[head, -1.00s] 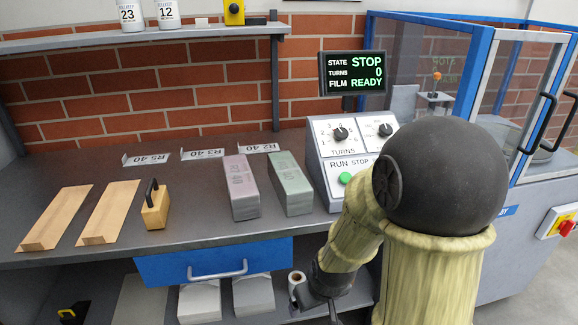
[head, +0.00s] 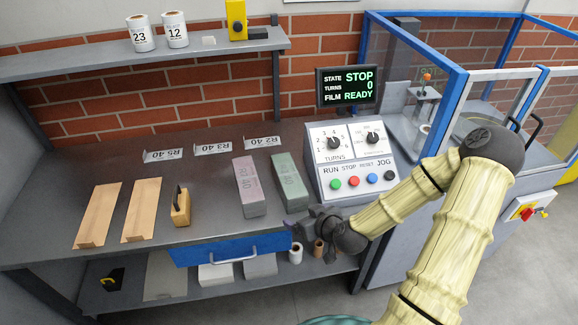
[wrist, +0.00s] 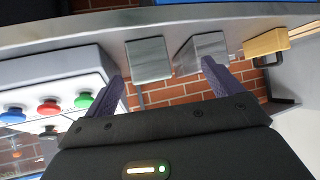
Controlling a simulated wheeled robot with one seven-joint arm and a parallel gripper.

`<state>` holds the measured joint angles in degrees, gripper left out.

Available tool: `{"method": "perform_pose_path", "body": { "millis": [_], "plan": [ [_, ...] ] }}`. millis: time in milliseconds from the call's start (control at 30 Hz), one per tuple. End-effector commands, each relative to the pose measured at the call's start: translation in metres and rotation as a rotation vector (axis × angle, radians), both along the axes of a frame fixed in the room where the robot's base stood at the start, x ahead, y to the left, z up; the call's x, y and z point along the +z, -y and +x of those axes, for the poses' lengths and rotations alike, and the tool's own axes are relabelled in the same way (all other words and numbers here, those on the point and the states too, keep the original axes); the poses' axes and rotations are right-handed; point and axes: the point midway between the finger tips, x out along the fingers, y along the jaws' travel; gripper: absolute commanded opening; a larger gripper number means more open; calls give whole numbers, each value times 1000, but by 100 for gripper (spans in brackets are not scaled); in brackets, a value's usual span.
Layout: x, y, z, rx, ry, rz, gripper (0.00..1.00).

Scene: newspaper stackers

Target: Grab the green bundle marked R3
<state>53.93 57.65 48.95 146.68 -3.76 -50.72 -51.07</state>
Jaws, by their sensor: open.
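The green bundle (head: 290,183) lies on the grey bench between the purple bundle and the control box; its printed mark is too small to read surely. In the wrist view the green bundle (wrist: 150,60) lies ahead, between the lines of my two fingers. A purple-grey bundle (head: 249,187) lies just left of it in the head view and shows beyond it in the wrist view (wrist: 204,47). My gripper (wrist: 164,76) is open and empty. In the head view my gripper (head: 305,223) is at the bench's front edge, close to the green bundle's near end.
The control box (head: 355,160) with buttons stands close right of the green bundle. Cards (head: 263,142) lie behind the bundles. A wooden block with a black handle (head: 180,207) and two tan boards (head: 143,210) lie left. A blue drawer (head: 228,248) is below the bench.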

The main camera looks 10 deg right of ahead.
Motion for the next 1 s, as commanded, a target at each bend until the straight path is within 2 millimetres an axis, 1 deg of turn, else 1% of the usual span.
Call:
{"method": "perform_pose_path", "body": {
  "millis": [33,100,200,233,333,733,1000],
  "plan": [
    [28,7,5,-33,39,17,92],
    [46,15,10,-70,90,24,92],
    [62,25,16,-109,138,28,92],
    [64,26,17,-117,148,28,92],
    [67,29,18,-127,163,26,92],
    [61,29,20,-125,164,24,92],
    [54,28,29,-127,165,21,92]
  ]
}}
